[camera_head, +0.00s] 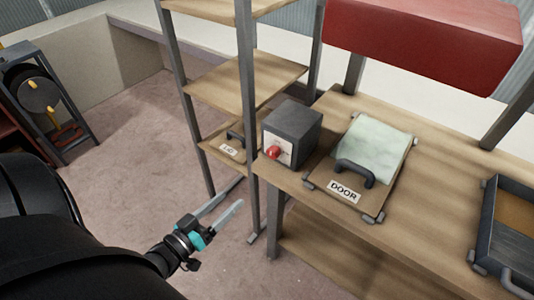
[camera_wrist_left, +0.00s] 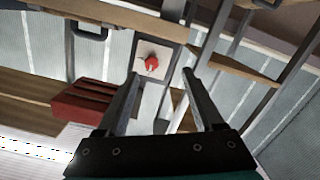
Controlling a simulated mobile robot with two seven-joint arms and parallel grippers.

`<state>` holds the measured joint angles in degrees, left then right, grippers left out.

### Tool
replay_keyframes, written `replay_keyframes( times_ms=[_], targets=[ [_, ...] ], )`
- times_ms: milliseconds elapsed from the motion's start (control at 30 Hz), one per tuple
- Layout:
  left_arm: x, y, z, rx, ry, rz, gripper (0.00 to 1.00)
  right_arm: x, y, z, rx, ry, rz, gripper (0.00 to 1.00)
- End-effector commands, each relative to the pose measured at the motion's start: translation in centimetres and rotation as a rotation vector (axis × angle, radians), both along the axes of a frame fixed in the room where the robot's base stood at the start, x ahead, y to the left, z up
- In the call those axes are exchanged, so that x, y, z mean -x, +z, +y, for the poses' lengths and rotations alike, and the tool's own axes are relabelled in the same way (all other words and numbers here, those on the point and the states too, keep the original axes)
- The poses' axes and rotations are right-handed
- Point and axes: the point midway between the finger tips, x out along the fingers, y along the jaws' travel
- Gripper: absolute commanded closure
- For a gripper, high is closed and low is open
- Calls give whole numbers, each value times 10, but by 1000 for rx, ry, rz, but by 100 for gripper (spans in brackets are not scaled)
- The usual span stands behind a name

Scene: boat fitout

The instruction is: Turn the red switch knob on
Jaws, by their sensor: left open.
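The red switch knob (camera_head: 273,152) sits on a pale plate on the front of a dark grey box (camera_head: 297,128), at the left end of the wooden bench. In the left wrist view the knob (camera_wrist_left: 151,63) shows beyond and between my fingertips. My left gripper (camera_head: 226,215) is open and empty, in front of the bench, lower than the box and apart from it. In the left wrist view its two fingers (camera_wrist_left: 160,78) are spread wide. My right gripper is not in view.
A DOOR-labelled panel with a dark handle (camera_head: 345,191) lies beside the box. A dark tray (camera_head: 484,232) stands at the right. A shelf rack with a grey post (camera_head: 247,100) is left of the box. A red block (camera_head: 420,40) hangs above the bench.

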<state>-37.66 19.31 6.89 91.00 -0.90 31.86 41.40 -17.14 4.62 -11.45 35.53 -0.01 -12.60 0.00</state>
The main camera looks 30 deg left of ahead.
Motion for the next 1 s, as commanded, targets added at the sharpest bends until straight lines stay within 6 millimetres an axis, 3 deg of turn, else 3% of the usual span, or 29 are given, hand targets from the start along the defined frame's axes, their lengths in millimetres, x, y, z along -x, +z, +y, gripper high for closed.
replay_keyframes(
  times_ms=[33,100,200,367,1000],
  targets=[
    [-1,16,-1,12,-14,-34,31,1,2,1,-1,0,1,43],
    [-3,28,-2,25,-26,-64,31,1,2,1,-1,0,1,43],
    [-7,34,-3,33,-33,-82,31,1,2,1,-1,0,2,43],
    [-25,34,-5,32,-32,-84,31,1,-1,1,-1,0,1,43],
    [-133,33,-19,32,-31,-81,31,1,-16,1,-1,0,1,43]
  ],
)
